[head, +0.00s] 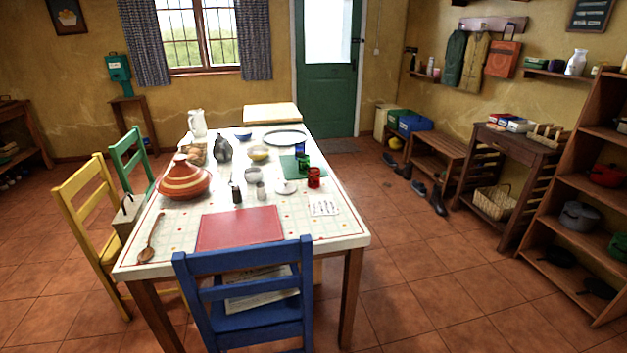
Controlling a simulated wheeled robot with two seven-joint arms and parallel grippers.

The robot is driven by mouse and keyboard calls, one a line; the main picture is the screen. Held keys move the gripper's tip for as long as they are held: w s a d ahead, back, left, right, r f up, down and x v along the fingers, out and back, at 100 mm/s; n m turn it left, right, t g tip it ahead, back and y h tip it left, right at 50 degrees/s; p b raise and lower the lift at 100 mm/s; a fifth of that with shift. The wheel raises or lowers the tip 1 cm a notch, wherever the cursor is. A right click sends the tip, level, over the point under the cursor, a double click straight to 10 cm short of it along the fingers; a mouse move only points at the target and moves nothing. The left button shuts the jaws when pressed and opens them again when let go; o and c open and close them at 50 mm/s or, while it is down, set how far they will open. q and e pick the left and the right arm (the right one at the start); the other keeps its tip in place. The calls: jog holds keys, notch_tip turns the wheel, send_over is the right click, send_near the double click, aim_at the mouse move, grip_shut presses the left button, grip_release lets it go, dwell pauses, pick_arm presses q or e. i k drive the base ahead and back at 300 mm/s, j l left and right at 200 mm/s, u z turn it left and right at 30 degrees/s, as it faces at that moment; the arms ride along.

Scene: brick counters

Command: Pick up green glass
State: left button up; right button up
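A green glass (304,162) stands on the dining table (345,228), right of the table's middle, at a green mat (289,169). A red glass (314,177) stands just in front of it and to the right. A blue glass (299,149) stands just behind it. The green glass looks upright, and its lower part is close to the red glass. Neither of my grippers is in view.
A blue chair (250,310) stands at the table's near end; yellow (88,212) and green (130,160) chairs stand at its left. A striped tagine (184,181) and a red mat (238,228) are on the table. Floor (415,265) right of the table is open.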

aim_at(304, 164)
jog(key=i+l+z, duration=1)
jog(key=i+z, duration=0.55)
jog(key=i, duration=0.2)
jog(key=i+u, duration=0.9)
jog(key=i+l+u, duration=0.2)
jog(key=i+u, duration=0.5)
jog(key=u, duration=0.15)
jog(key=i+u, duration=0.3)
jog(key=u, duration=0.2)
jog(key=i+l+u, duration=0.15)
jog(key=u, duration=0.3)
jog(key=i+l+u, duration=0.25)
jog(key=u, duration=0.25)
jog(key=i+l+u, duration=0.3)
jog(key=u, duration=0.15)
